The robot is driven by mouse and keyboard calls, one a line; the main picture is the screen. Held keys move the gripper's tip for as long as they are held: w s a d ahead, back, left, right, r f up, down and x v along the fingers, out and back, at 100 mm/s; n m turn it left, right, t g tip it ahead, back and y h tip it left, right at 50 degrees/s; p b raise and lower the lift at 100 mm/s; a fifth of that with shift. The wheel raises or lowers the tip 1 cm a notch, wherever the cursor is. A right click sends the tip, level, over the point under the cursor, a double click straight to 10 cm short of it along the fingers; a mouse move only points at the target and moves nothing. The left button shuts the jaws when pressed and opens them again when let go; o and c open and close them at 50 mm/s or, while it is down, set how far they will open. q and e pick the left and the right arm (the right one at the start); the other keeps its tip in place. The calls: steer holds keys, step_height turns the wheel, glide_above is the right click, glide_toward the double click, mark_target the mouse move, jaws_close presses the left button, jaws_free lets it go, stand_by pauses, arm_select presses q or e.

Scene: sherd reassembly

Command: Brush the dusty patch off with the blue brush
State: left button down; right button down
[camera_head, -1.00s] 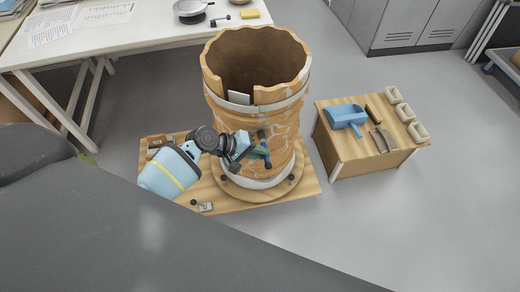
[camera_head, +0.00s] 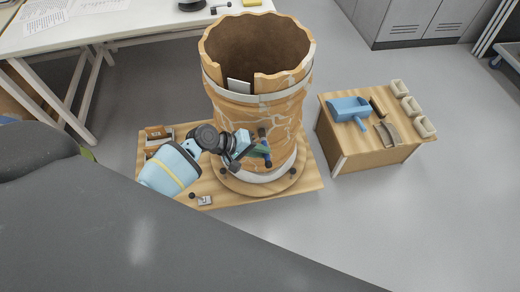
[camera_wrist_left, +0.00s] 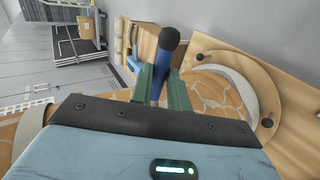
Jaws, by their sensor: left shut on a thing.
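The large orange-brown vessel (camera_head: 285,108) stands upright on a round wooden disc (camera_head: 240,186), with pale crack lines and white bands around it. Its rim has a notch at the front with a white piece (camera_head: 239,87) in it. My left gripper (camera_head: 256,148) is at the vessel's lower front side, shut on the blue brush (camera_head: 268,157). In the left wrist view the brush's blue handle (camera_wrist_left: 163,62) with a dark rounded end rises between the green fingers (camera_wrist_left: 162,88). I cannot make out the dusty patch or whether the bristles touch the vessel. My right gripper is out of view.
A low wooden stand (camera_head: 375,150) at right holds a blue scoop (camera_head: 350,108), dark tools and several pale blocks. The base board (camera_head: 312,180) carries small items at left. A white table (camera_head: 120,28) stands at the back left. Grey floor is clear between.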

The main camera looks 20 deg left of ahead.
arm_select(q)
steer(key=shift+w+a, duration=0.1)
